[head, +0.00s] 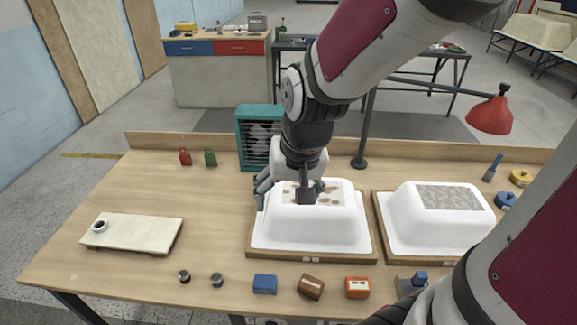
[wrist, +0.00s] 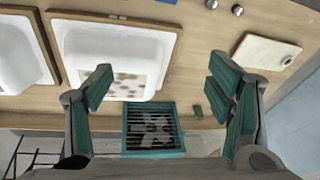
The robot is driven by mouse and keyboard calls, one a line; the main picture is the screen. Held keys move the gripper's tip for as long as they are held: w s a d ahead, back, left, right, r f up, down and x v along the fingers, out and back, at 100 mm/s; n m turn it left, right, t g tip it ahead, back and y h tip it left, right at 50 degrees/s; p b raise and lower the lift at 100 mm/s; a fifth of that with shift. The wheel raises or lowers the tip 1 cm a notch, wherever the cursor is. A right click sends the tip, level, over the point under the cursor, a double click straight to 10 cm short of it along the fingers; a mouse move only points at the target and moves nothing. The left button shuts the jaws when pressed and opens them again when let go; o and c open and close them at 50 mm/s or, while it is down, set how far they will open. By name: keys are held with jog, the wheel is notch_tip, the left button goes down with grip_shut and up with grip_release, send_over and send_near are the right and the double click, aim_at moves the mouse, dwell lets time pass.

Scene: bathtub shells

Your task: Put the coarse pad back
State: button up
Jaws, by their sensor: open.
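Several small blocks sit along the front of the bench: a blue block (head: 265,284), a brown block (head: 311,287) and an orange block (head: 357,287) with a white face. I cannot tell which, if any, is the coarse pad. My gripper (head: 290,190) is open over the middle white shell (head: 312,235), whose top has brown patches. In the wrist view my gripper (wrist: 160,88) has its fingers wide apart with nothing seen between them. The shell (wrist: 110,45) lies beyond the left finger. My wrist and fingers hide part of the shell's top.
A second shell (head: 437,228) with a grey speckled top stands to the right. A pale board (head: 132,232) lies at left with a small round item on it. A teal fan box (head: 250,130) and a lamp (head: 490,116) stand behind.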

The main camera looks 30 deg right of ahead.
jog(key=s+a+r+n+t, duration=0.2)
jog(key=s+a+r+n, duration=0.1)
jog(key=s+r, duration=0.6)
notch_tip(320, 180, up, 4)
jog(key=shift+s+f+n, duration=0.1)
jog(key=shift+s+n, duration=0.1)
jog(key=shift+n, duration=0.6)
jog(key=shift+w+f+b, duration=1.15)
jog(key=shift+w, duration=0.1)
